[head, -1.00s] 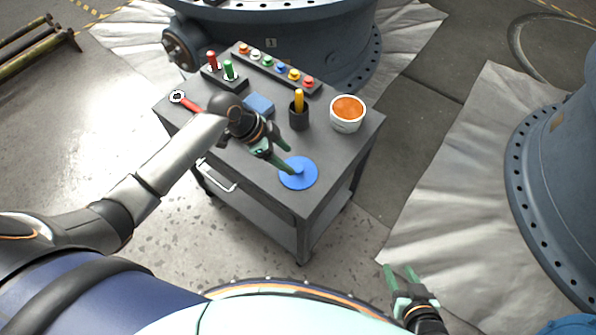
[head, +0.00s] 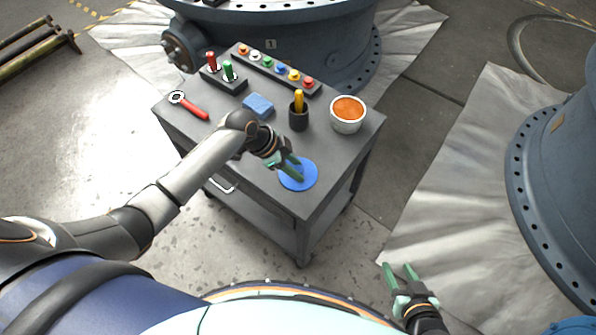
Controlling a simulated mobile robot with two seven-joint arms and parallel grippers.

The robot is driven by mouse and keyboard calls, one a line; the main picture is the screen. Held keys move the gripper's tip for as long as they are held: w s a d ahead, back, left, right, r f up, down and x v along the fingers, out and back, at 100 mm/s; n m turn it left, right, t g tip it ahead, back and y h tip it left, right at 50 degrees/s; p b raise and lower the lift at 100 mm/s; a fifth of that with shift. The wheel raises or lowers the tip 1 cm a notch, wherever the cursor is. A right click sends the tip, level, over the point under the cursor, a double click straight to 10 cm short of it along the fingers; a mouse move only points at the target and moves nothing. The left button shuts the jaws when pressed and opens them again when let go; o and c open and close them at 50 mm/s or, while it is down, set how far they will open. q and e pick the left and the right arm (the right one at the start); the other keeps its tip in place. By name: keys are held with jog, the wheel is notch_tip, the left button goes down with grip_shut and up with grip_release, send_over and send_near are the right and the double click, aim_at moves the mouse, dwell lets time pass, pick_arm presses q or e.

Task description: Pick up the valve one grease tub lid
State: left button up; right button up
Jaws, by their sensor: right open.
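The grease tub lid (head: 309,183) is a flat blue disc lying near the front right corner of the grey cart top. My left gripper (head: 298,169) reaches over it from the left, its green fingers at the disc's middle and hiding the centre knob. I cannot tell whether the fingers are closed on the knob. The white tub (head: 346,126) with orange grease stands uncovered behind and right of the lid. My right gripper (head: 398,267) is open and empty, low over the floor to the right of the cart.
On the cart top (head: 335,160) are a black cup with a yellow-handled tool (head: 298,113), a blue block (head: 258,105), a red-handled wrench (head: 190,106), a rack with red and green handles (head: 223,78) and a row of coloured knobs (head: 280,69). Large valves stand behind and right.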

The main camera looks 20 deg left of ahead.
pick_arm(q)
grip_shut()
dwell(0.3)
